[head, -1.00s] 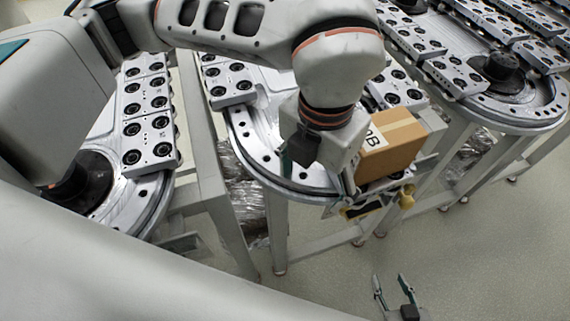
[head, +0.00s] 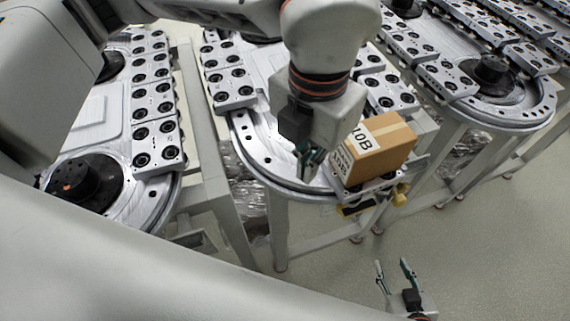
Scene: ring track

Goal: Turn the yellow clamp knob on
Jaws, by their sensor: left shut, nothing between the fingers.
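The yellow clamp knob (head: 400,195) is small and sits at the front right of the middle ring track (head: 262,155), just below a cardboard box (head: 378,149). A dark clamp part (head: 355,209) shows to its left. I cannot tell the knob's turn angle at this size. My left gripper (head: 306,170) is shut and empty, pointing down over the front of the middle track. It is left of the box and apart from the knob. My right gripper (head: 393,268) is open and empty above the floor, low in the picture, below the knob.
The box stands on the track's edge close above the knob. Rows of grey blocks with black rings line the tracks. Another ring track (head: 510,100) stands at the right, one at the left (head: 150,212). Floor (head: 490,235) at the lower right is clear.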

